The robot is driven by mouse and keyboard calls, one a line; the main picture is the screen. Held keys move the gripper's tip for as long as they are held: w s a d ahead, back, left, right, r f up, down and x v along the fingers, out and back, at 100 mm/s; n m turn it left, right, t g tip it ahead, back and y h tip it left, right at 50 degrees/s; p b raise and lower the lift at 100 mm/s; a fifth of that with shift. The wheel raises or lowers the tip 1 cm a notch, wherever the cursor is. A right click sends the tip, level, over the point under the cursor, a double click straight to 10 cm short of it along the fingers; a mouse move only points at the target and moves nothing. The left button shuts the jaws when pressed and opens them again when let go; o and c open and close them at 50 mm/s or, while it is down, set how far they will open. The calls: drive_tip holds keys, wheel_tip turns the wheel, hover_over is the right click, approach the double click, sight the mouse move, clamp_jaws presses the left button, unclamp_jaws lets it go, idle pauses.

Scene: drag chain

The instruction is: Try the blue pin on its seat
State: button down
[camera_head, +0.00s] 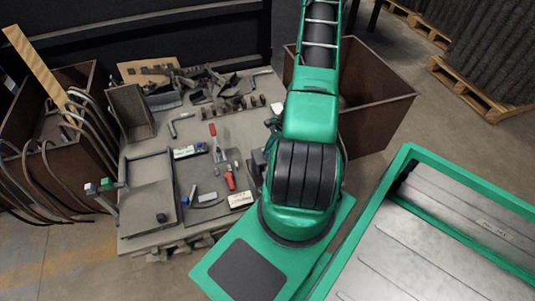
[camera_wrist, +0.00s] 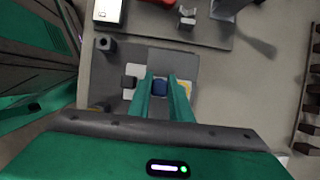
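In the wrist view a blue pin (camera_wrist: 160,88) shows end-on between the tips of my gripper (camera_wrist: 161,90). The two green fingers lie close along both sides of it and the blue fills the gap, so they look shut on it. The pin's seat is not clearly visible. In the head view my arm hides the gripper tips.
A worktable (camera_head: 208,120) holds red-handled tools (camera_head: 230,178), a white box (camera_head: 241,199), a dark tray and metal scraps. A brown bin (camera_head: 374,105) stands behind my arm, and another bin with bent rods (camera_head: 75,150) is at the left. In the wrist view a dark cylinder (camera_wrist: 106,44) stands near the plate's corner.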

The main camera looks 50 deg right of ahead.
drive_tip(key=c, duration=1.5)
unclamp_jaws()
drive_tip(key=shift+c, duration=0.2)
drive_tip(key=v, duration=1)
drive_tip(key=shift+r, duration=0.35)
